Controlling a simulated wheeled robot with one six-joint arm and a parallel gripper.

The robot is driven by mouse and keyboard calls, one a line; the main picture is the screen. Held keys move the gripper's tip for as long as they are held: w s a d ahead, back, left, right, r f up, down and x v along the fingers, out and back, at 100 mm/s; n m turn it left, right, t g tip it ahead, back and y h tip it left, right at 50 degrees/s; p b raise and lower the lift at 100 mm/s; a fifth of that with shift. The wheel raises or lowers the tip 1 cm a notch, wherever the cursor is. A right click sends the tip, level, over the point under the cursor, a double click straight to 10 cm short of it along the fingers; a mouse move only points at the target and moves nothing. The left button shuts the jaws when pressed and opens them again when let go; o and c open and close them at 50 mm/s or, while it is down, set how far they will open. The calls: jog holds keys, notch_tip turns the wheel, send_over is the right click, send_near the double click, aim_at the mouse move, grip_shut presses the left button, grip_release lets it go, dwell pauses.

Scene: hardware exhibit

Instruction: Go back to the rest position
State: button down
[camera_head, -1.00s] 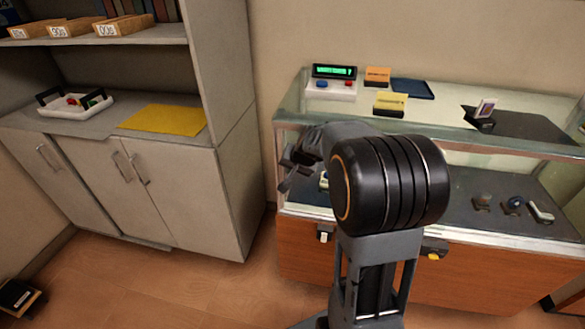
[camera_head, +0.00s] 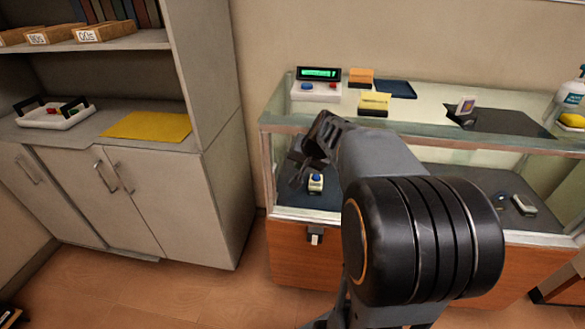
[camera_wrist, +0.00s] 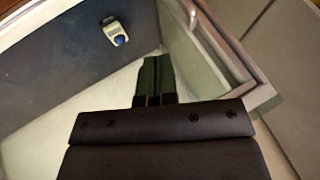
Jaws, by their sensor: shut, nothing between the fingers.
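My gripper (camera_head: 304,168) is at the left end of the glass display case (camera_head: 282,128), at about the height of its glass front. In the wrist view the fingers (camera_wrist: 152,80) are pressed together with nothing between them. A small white device with a blue button (camera_head: 316,183) sits on the dark floor inside the case, just below and right of the gripper. It also shows in the wrist view, apart from the fingertips. My arm hides part of the case's middle.
On the case top are a box with a green display (camera_head: 318,82), a yellow box (camera_head: 374,103), a blue tray (camera_head: 396,89) and a card in a stand (camera_head: 465,106). A cabinet (camera_head: 190,215) with a white tray (camera_head: 56,117) and yellow sheet (camera_head: 147,126) stands left. The floor between is clear.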

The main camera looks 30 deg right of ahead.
jog(key=s+a+r+n+g+p, duration=0.1)
jog(key=s+a+r+n+p, duration=0.1)
jog(key=s+a+p, duration=0.1)
jog(key=s+a+r+n+g+p, duration=0.1)
jog(key=s+a+r+n+p, duration=0.1)
jog(key=s, duration=0.6)
jog(key=s+a+r+n+g+h+p, duration=0.1)
jog(key=s+a+n+p, duration=0.2)
jog(key=s+a+p, duration=0.2)
jog(key=a, duration=0.3)
jog(key=shift+s+r+n, duration=0.3)
jog(key=shift+r, duration=0.1)
